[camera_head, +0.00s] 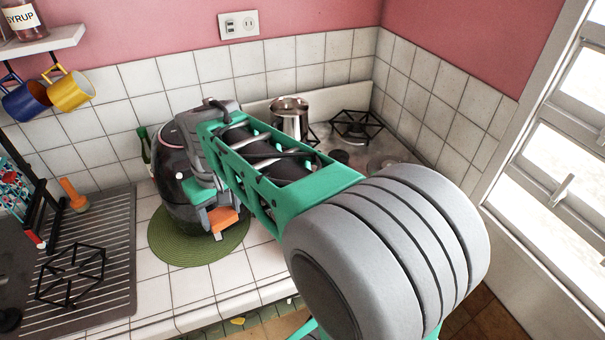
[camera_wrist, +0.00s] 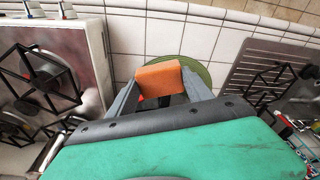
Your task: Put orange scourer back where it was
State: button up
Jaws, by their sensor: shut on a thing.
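The orange scourer (camera_head: 223,219) is a small block held between the fingers of my gripper (camera_head: 217,220). It hangs in front of the dark rounded appliance (camera_head: 172,175), over or near the round green mat (camera_head: 168,249). The gap below it cannot be judged. In the wrist view the scourer (camera_wrist: 160,80) sits between the two grey fingers (camera_wrist: 163,92) of my shut gripper, with part of the green mat (camera_wrist: 199,72) behind it. My arm hides the right part of the appliance and some counter.
A metal pot (camera_head: 290,117) stands at the back by a black burner grate (camera_head: 356,125). A striped drainboard (camera_head: 110,255) with another black grate (camera_head: 72,275) lies left. An orange-handled item (camera_head: 73,194) stands there. White tiled counter (camera_head: 160,297) is bare in front of the mat.

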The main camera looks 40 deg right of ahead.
jog(key=s+d+r+n+b, duration=0.2)
jog(key=s+d+r, duration=0.15)
jog(key=d, duration=0.45)
jog(key=s+d+r+n+b, duration=0.1)
jog(key=s+d+r, duration=0.1)
jog(key=s+d, duration=0.45)
jog(key=s+d+r+n+b, duration=0.2)
jog(key=d, duration=0.7)
jog(key=shift+y, duration=0.4)
jog(key=w+d+f+b, duration=0.1)
jog(key=w+d+f, duration=0.1)
jog(key=w+f, duration=0.1)
jog(key=w+d+f+b, duration=0.2)
jog(key=w, duration=0.2)
jog(key=w+d+f+b, duration=0.2)
jog(key=w+f, duration=0.1)
jog(key=w, duration=0.1)
jog(key=shift+w+f, duration=0.25)
jog(key=shift+f, duration=0.1)
jog(key=shift+w+d+f+b, duration=0.1)
jog(key=shift+w+f+b, duration=0.05)
jog(key=shift+f+b, duration=0.95)
jog(key=shift+w+f+b, duration=0.1)
jog(key=shift+f+b, duration=0.85)
jog(key=shift+f, duration=0.2)
jog(key=o, duration=1.3)
jog(key=shift+r, duration=0.1)
